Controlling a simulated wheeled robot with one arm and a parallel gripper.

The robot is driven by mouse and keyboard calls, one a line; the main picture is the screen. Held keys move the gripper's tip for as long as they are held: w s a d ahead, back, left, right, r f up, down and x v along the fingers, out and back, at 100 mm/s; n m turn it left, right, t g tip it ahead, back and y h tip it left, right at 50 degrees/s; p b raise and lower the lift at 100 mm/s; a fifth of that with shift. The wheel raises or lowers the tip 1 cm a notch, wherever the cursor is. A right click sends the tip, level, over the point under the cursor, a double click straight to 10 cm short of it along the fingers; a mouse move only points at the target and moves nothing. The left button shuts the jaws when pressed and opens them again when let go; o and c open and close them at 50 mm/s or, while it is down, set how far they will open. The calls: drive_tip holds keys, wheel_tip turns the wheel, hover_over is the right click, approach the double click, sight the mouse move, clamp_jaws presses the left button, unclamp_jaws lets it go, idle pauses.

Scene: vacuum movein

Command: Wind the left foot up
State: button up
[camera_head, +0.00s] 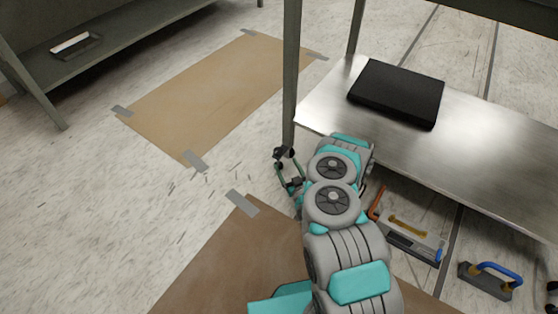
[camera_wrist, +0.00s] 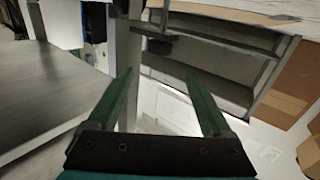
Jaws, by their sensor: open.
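In the head view a grey table leg (camera_head: 291,75) comes down at the left corner of the steel shelf. A small dark piece, which looks like the left foot (camera_head: 284,152), shows at its lower end. My gripper (camera_head: 285,175) is just below it in the picture, partly hidden by my arm. In the wrist view the two green fingers of my gripper (camera_wrist: 158,75) are apart with nothing between them. A dark round piece (camera_wrist: 160,46) shows beyond the fingertips, beside a grey post (camera_wrist: 128,50). I cannot tell whether the fingers touch anything.
The steel shelf (camera_head: 470,150) holds a black flat box (camera_head: 398,92). Tools including a blue-handled float (camera_head: 488,280) lie on the floor right of my arm. Taped brown sheets (camera_head: 215,95) lie on the floor. Another bench (camera_head: 110,45) stands at upper left.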

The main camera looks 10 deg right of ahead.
sight(279, 155)
drive_tip(key=shift+w+a+f+m+t+h+b, duration=0.15)
drive_tip(key=shift+w+a+f+m+h+b, duration=0.35)
drive_tip(key=shift+m+h+b, duration=0.5)
drive_tip(key=shift+w+a+f+m+t+h+b, duration=0.15)
drive_tip(key=shift+w+a+f+m+h+b, duration=0.35)
drive_tip(key=shift+b, duration=0.75)
drive_tip(key=shift+w+d+r+b, duration=0.1)
drive_tip(key=shift+w+b, duration=0.75)
drive_tip(key=shift+w, duration=1.1)
drive_tip(key=shift+w+d+r+b, duration=0.1)
drive_tip(key=shift+w+b, duration=0.7)
drive_tip(key=shift+w, duration=1.15)
drive_tip(key=shift+c, duration=0.2)
